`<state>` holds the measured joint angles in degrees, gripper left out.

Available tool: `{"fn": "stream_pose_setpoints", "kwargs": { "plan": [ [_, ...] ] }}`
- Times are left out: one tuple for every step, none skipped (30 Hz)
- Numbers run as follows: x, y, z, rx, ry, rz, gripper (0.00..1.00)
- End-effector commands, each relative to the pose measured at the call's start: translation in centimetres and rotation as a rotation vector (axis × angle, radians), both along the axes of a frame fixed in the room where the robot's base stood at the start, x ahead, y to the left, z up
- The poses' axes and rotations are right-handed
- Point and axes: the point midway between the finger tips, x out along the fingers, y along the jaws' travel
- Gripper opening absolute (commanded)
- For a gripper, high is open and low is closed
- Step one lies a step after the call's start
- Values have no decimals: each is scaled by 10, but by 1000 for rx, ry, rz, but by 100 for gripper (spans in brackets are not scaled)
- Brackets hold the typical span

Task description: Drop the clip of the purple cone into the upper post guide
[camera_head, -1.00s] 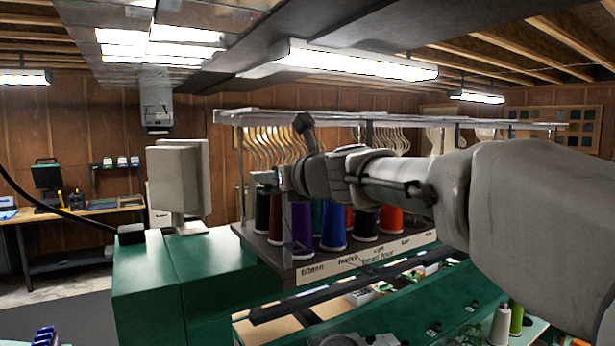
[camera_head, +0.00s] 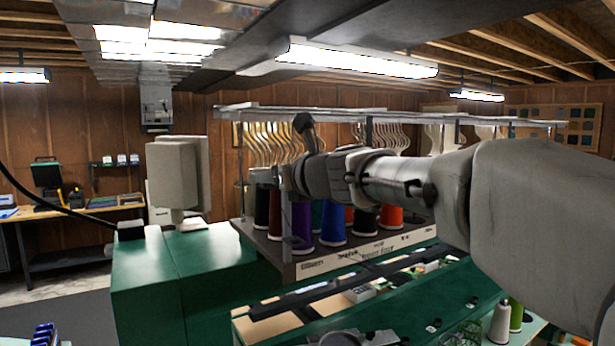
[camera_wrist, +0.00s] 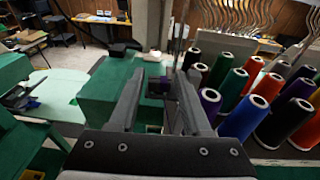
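The purple cone (camera_head: 302,222) stands in the front row of the thread rack, partly behind my gripper and wrist. In the wrist view the purple cone (camera_wrist: 210,104) is just right of my right finger. In the head view my gripper (camera_head: 270,178) points left at the rack's left end, above the cones. A thin grey post (camera_wrist: 180,38) rises just beyond the fingertips. I cannot make out the upper post guide.
Several coloured cones, such as a blue one (camera_head: 333,223), crowd the rack (camera_head: 310,268) below and right of my gripper. A green machine body (camera_head: 185,275) with a beige box (camera_head: 178,177) stands at the left. A long rail (camera_head: 390,117) runs above the arm.

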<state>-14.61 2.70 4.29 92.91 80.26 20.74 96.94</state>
Motion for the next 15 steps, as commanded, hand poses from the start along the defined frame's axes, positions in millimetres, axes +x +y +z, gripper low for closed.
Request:
{"fn": "stream_pose_setpoints", "kwargs": {
  "plan": [
    [0,0,0,0,0,0,59],
    [0,0,0,0,0,0,65],
    [0,0,0,0,0,-1,67],
    [0,0,0,0,0,-1,67],
    [0,-1,0,0,0,-1,67],
    [0,-1,0,0,0,-2,67],
    [1,-1,0,0,0,-2,67],
    [1,-1,0,0,0,-3,67],
    [1,-1,0,0,-1,-3,67],
    [1,-1,0,0,-1,-4,67],
    [1,-2,0,0,-1,-4,67],
    [1,-2,0,0,-1,-5,67],
    [1,-2,0,0,-1,-5,67],
    [1,-2,0,0,-1,-5,67],
    [1,-2,1,0,-1,-6,67]
  ]
}}
